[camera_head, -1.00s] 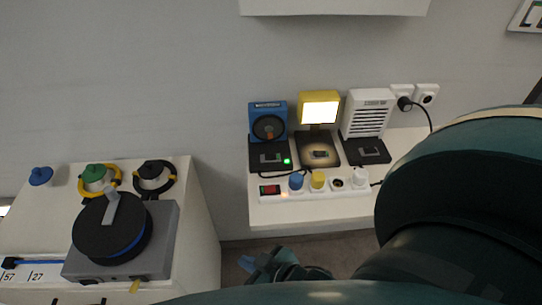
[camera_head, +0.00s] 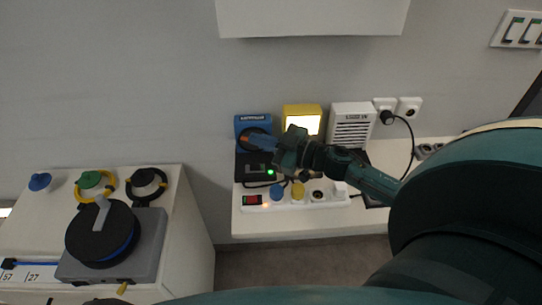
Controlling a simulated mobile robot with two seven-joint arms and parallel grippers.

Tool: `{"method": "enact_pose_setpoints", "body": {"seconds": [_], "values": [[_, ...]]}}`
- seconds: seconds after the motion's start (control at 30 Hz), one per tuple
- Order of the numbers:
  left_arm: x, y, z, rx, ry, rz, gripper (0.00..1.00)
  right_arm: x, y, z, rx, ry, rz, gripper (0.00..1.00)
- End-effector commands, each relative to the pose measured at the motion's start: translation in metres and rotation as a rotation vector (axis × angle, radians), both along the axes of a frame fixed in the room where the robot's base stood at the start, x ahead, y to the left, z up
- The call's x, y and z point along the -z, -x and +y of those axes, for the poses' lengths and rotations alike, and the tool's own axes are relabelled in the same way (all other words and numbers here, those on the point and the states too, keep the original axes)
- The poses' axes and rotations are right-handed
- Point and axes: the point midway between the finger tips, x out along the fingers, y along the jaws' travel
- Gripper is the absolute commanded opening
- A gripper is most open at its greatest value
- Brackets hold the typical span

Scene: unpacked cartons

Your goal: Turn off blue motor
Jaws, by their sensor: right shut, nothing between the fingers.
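The blue motor (camera_head: 253,121) stands upright on its dark base at the left end of the white shelf, with a green light (camera_head: 271,171) lit on the base. My right gripper (camera_head: 262,141) is shut and empty. Its fingers reach in from the right in front of the motor's round face and hide much of it; whether they touch it I cannot tell. The power strip (camera_head: 330,203) lies in front, with a red switch (camera_head: 252,200), a blue plug (camera_head: 277,191), a yellow plug (camera_head: 298,189) and a white plug (camera_head: 340,189). My left gripper is not in view.
A lit yellow lamp (camera_head: 302,110) and a white slatted device (camera_head: 352,124) stand right of the motor, partly behind my right arm. Wall sockets (camera_head: 409,106) hold a black plug. A white cabinet (camera_head: 190,240) with a grey reel box (camera_head: 150,225) stands left, across a gap.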

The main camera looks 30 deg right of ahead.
Motion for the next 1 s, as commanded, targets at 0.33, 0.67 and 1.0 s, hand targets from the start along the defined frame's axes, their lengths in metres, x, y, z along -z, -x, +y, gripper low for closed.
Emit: {"method": "enact_pose_setpoints", "body": {"seconds": [0.33,0.67,1.0], "values": [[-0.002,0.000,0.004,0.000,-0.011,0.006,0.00,-0.025,0.004,-0.090,-0.363,0.202,0.321,0.00],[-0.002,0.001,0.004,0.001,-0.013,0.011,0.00,-0.037,0.028,-0.155,-0.386,0.272,0.619,0.00],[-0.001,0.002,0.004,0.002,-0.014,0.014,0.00,-0.037,0.029,-0.156,-0.387,0.273,0.631,0.00]]}}
